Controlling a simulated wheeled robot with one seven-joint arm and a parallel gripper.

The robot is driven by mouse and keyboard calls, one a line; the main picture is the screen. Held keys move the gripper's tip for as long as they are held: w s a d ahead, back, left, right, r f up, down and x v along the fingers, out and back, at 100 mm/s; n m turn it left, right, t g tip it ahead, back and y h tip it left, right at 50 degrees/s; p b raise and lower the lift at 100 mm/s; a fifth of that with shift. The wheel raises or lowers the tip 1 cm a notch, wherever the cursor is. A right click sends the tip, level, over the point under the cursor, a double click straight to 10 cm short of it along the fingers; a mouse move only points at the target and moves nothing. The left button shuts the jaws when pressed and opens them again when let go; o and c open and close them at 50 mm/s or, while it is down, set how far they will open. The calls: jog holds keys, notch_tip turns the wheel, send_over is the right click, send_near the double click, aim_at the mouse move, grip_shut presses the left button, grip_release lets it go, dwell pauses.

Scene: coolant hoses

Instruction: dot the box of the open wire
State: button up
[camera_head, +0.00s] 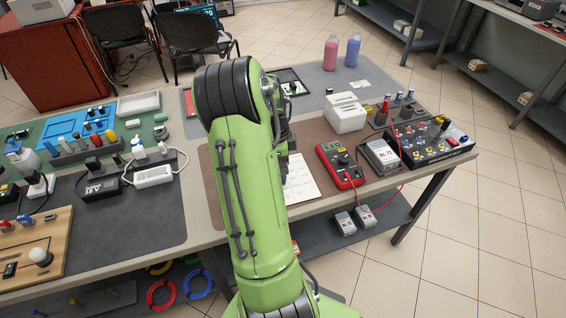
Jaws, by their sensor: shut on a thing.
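A white sheet (302,183) with small printed marks lies on the brown mat, its left part hidden by my green arm. Its boxes are too small to read. A red multimeter (328,158) stands right of the sheet, and a red lead (402,186) runs along the table's right side. A grey labelled box (379,154) is beside the meter. A black panel (440,150) with several coloured jacks sits at the right edge. A red upright probe or plug (386,104) stands behind. My arm fills the middle; its gripper fingers are hidden behind it.
A white toaster-like device (346,113) stands behind the meter. Pink (330,54) and blue (352,51) bottles stand at the back. A dark mat (130,221) at left carries adapters and a white power strip (153,176). The grey mat around the bottles has free room.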

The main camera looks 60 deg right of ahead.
dwell(0.4)
notch_tip(320, 180, up, 7)
jog(key=p, duration=0.5)
